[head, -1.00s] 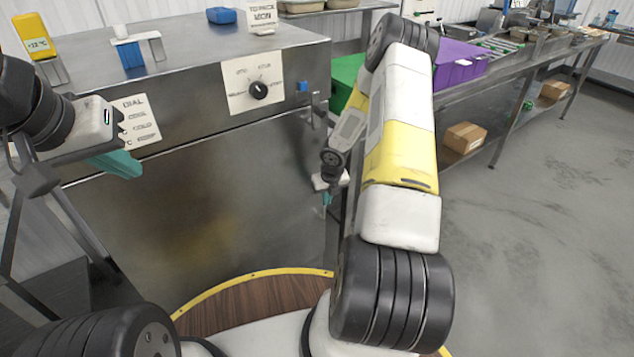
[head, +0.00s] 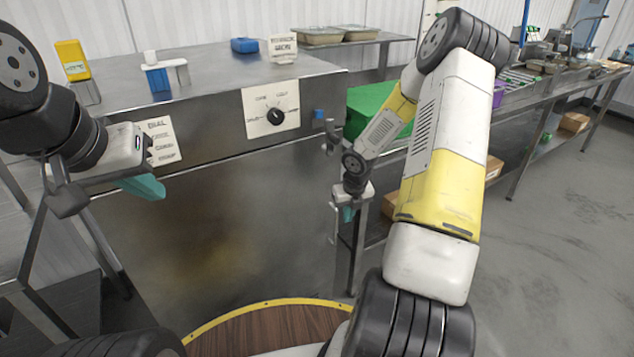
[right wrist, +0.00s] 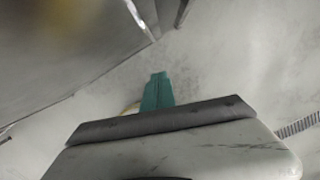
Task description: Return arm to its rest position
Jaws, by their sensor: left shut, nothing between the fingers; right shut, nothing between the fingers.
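My left gripper (head: 146,187) is at the left of the head view, in front of the steel unit. Its teal fingers are together and hold nothing. My right arm comes up from the bottom and bends over at the top, and its forearm hangs back down. My right gripper (head: 347,214) is near the middle of the head view, low beside the right edge of the steel unit. In the right wrist view its teal fingers (right wrist: 158,92) are shut and empty, above a pale floor.
The steel unit (head: 230,215) with a black dial (head: 277,117) fills the middle. A blue block (head: 244,45), a yellow device (head: 72,58) and a sign (head: 283,47) stand on top. A green bin (head: 378,115) and a long bench (head: 530,110) are behind my right arm. Floor at right is clear.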

